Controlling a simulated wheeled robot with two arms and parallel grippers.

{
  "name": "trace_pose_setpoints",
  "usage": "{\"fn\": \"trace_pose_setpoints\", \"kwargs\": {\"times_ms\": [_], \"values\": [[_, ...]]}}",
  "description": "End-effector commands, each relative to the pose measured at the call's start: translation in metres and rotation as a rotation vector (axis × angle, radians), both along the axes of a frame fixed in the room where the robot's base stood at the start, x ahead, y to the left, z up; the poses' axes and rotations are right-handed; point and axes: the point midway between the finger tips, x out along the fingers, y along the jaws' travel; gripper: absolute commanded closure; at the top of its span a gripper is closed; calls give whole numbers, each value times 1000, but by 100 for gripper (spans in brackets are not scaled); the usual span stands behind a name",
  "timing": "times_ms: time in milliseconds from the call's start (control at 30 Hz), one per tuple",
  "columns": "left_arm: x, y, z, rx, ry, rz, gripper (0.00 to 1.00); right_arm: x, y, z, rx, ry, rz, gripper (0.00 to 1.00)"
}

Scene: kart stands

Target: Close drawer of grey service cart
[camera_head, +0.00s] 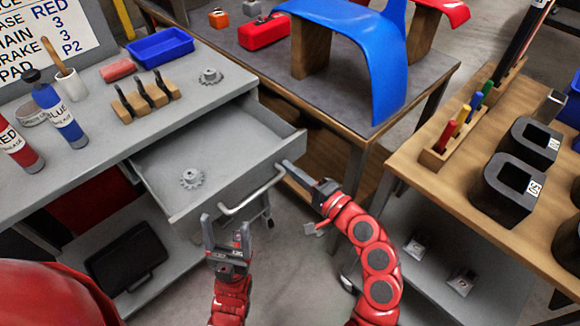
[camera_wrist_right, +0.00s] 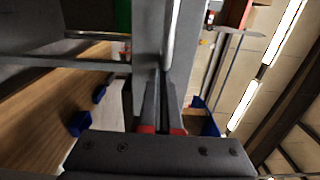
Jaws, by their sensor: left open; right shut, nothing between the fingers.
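The grey service cart (camera_head: 225,68) stands at the left with its drawer (camera_head: 235,137) pulled out. A small metal gear (camera_head: 192,178) lies inside the drawer. A light bar handle (camera_head: 254,194) runs along the drawer's front. My right gripper (camera_head: 300,176) is shut and empty, its fingertips at the right end of the drawer front; I cannot tell whether they touch it. In the right wrist view its closed fingers (camera_wrist_right: 160,110) point at a grey panel edge.
On the cart top are a blue bin (camera_head: 160,47), a blue bottle (camera_head: 58,115), a wooden holder (camera_head: 146,98) and another gear (camera_head: 210,76). A table with a blue kart part (camera_head: 372,50) stands behind. A wooden-topped bench (camera_head: 425,172) stands at right.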

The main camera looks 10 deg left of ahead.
Motion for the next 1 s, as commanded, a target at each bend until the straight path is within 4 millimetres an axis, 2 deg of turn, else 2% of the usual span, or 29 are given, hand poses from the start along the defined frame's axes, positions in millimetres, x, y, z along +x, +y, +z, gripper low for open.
{"fn": "trace_pose_setpoints", "kwargs": {"times_ms": [667, 867, 1000], "values": [[0, 0, 1, 0, 0, 0, 26, 10, 14, 0, -1, 2, 2, 100], [0, 0, 4, 0, 0, 0, 26, 30, 39, 1, 1, 1, 3, 100], [0, 0, 4, 0, 0, 0, 26, 50, 67, 0, 0, 1, 6, 100]]}}
